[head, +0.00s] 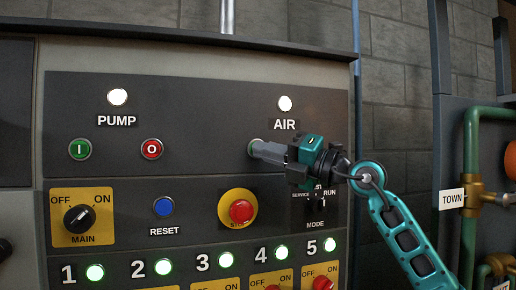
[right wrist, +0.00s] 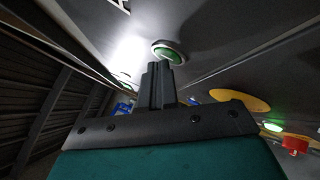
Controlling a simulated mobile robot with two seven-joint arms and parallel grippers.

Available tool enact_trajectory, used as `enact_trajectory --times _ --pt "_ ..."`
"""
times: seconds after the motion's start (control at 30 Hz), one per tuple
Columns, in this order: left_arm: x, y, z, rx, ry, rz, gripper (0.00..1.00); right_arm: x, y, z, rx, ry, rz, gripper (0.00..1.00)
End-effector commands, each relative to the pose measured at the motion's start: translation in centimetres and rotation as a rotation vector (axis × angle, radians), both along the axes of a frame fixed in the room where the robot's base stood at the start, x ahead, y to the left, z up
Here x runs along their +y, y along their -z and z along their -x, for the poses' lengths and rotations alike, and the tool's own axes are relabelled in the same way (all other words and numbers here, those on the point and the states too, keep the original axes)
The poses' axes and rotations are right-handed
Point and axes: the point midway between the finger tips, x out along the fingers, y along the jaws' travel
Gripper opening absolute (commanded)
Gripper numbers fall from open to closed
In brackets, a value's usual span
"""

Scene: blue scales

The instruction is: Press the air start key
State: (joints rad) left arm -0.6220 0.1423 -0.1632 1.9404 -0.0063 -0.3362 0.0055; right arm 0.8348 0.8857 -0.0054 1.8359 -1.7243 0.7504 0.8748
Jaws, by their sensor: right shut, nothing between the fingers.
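The green air start key (head: 251,146) sits below the AIR label on the dark panel, mostly hidden behind my fingertips in the head view. In the right wrist view the green key (right wrist: 168,52) shows with a pale ring, just beyond the fingertips. My right gripper (head: 256,149) is shut and empty, its fingers pointing at the key. In the right wrist view the gripper (right wrist: 160,68) has its tips at the key's lower edge; I cannot tell if they touch it. The AIR lamp (head: 285,104) is lit white. My left gripper is not in view.
To the left are a lit PUMP lamp (head: 117,97), a green I key (head: 80,149) and a red O key (head: 151,149). Below are a blue reset key (head: 163,206), a red stop button (head: 241,211) and several numbered lamps. Green pipes (head: 472,150) stand at the right.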

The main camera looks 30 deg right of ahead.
Motion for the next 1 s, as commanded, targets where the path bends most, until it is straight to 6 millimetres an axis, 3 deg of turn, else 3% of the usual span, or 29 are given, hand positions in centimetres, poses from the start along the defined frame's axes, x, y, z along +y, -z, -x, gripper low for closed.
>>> enact_trajectory --times 1.0 --pt "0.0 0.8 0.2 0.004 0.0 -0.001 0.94 0.4 0.1 1.7 0.001 0.001 0.0 0.0"
